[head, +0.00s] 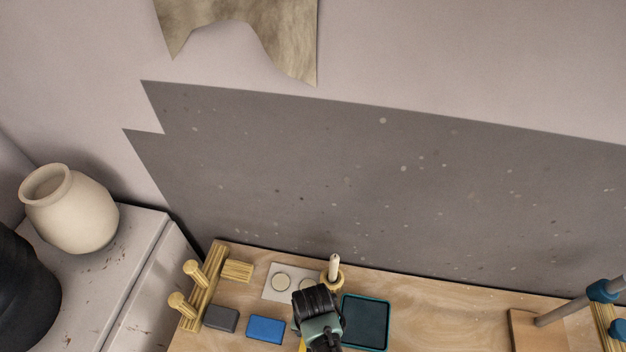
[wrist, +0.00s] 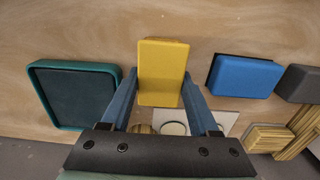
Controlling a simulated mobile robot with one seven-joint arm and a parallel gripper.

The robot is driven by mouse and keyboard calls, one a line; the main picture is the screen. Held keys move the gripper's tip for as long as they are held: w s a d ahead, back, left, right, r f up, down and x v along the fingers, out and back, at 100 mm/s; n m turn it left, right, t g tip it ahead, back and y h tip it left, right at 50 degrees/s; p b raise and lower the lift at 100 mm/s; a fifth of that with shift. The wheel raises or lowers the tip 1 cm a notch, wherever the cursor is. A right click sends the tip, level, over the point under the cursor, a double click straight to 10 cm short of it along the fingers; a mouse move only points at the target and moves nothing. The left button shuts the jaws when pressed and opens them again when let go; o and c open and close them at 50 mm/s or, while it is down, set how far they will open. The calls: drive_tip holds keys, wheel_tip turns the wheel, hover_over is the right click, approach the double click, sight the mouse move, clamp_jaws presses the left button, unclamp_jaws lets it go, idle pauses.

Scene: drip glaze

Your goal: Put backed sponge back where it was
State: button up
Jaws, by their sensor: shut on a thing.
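My gripper (wrist: 159,88) is shut on a yellow sponge block (wrist: 162,60), one finger on each long side. In the head view my gripper (head: 318,318) is over the wooden table, and only a sliver of yellow (head: 302,344) shows beside it. No separate backing layer can be made out on the yellow block from this side. A blue block (wrist: 246,76) with a dark edge lies to its right in the wrist view, and left of my gripper in the head view (head: 266,329). Whether the yellow block touches the table cannot be told.
A teal-rimmed tray (head: 346,310) stands right of my gripper. A dark grey block (head: 221,318) and a wooden peg rack (head: 203,285) are at left. A pale plate with round discs (head: 281,268) and a wooden holder with a white stick (head: 334,264) stand behind. Bare table (head: 440,310) lies right.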

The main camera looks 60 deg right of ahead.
drive_tip(key=shift+f, duration=0.2)
drive_tip(key=o, duration=1.3)
wheel_tip(320, 180, up, 12)
drive_tip(key=shift+r, duration=0.15)
